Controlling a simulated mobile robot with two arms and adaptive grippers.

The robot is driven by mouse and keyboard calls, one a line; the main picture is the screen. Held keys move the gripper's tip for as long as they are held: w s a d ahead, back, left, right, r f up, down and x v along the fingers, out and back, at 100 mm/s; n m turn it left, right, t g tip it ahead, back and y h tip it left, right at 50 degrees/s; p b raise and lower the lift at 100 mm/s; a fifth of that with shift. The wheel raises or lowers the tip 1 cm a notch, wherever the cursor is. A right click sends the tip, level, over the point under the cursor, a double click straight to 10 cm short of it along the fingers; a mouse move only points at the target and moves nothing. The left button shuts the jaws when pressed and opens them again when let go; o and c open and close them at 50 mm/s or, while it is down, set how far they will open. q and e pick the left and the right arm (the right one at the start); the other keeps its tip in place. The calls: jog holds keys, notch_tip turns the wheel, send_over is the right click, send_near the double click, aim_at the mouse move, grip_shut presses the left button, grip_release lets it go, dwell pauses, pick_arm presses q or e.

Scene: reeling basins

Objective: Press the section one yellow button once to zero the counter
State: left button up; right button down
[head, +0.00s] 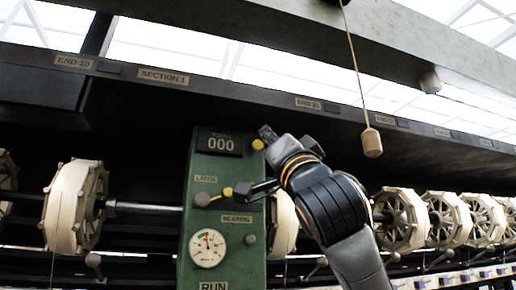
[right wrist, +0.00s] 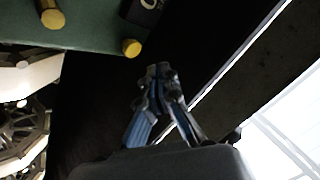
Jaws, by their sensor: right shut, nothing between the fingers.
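The green panel (head: 190,255) stands under the SECTION 1 label (head: 163,77). Its counter (head: 220,143) reads 000. A round yellow button (head: 258,144) sits at the panel's upper right edge, beside the counter; it also shows in the right wrist view (right wrist: 131,48). My right gripper (head: 267,132) is shut and empty, its tips close to the button. In the right wrist view the gripper (right wrist: 160,70) tips lie below and right of the button, with a gap in the picture; I cannot tell the depth. My left gripper is not in view.
A yellow-marked lever (head: 227,192) and a dial gauge (head: 208,248) are lower on the panel. A pale reel (head: 75,207) stands left, with several more at right. A wooden pull (head: 372,142) hangs on a cord right of my arm. A dark beam runs above.

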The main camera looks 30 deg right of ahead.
jog(key=s, duration=0.2)
jog(key=shift+s+a+b, duration=0.3)
jog(key=shift+s+a, duration=0.05)
jog(key=shift+s, duration=0.05)
